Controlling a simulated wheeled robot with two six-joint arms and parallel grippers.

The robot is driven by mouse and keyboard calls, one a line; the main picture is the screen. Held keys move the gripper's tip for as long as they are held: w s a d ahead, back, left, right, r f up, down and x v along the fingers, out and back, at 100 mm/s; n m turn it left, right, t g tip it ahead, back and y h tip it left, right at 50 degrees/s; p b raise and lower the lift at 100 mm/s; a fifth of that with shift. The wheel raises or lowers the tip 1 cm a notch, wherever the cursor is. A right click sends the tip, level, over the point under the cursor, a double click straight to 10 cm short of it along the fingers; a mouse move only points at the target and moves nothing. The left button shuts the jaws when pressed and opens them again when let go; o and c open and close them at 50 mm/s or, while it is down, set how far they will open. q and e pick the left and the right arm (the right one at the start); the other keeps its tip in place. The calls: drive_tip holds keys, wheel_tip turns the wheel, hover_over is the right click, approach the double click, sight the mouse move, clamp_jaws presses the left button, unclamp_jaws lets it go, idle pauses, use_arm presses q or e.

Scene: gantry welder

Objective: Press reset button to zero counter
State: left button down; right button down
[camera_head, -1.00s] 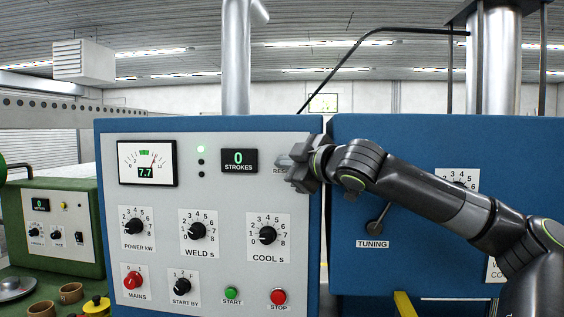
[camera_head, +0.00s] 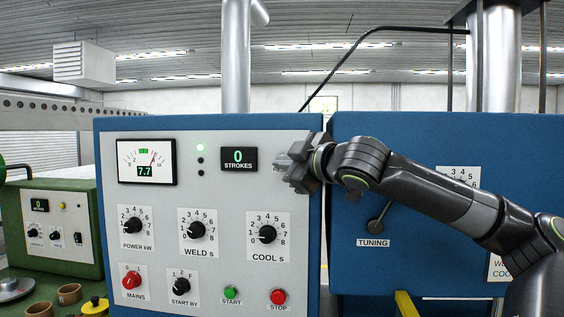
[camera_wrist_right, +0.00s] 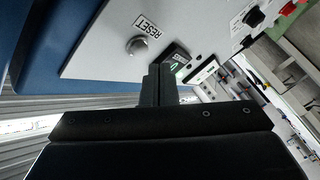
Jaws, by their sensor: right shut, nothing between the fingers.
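The strokes counter (camera_head: 239,159) on the grey front panel reads 0. My right gripper (camera_head: 285,166) is in front of the panel's upper right corner, over the reset label, and hides the reset button in the head view. In the right wrist view the round metal reset button (camera_wrist_right: 137,45) shows beside its RESET label (camera_wrist_right: 147,24). The shut fingers of my right gripper (camera_wrist_right: 158,70) are close to the panel, a little to the side of the button and apart from it in that picture. They hold nothing. My left gripper is out of view.
The panel also has knobs such as COOL (camera_head: 268,234), a green start button (camera_head: 231,293) and a red stop button (camera_head: 278,297). A tuning lever (camera_head: 377,222) is on the blue cabinet (camera_head: 350,270) to the right. A green machine (camera_head: 62,228) stands at left.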

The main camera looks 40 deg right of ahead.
drive_tip(key=s+a, duration=0.1)
drive_tip(key=s+a+b, duration=0.1)
drive_tip(key=s+a, duration=0.1)
drive_tip(key=shift+a, duration=0.3)
drive_tip(key=shift+w, duration=0.1)
idle(0.8)
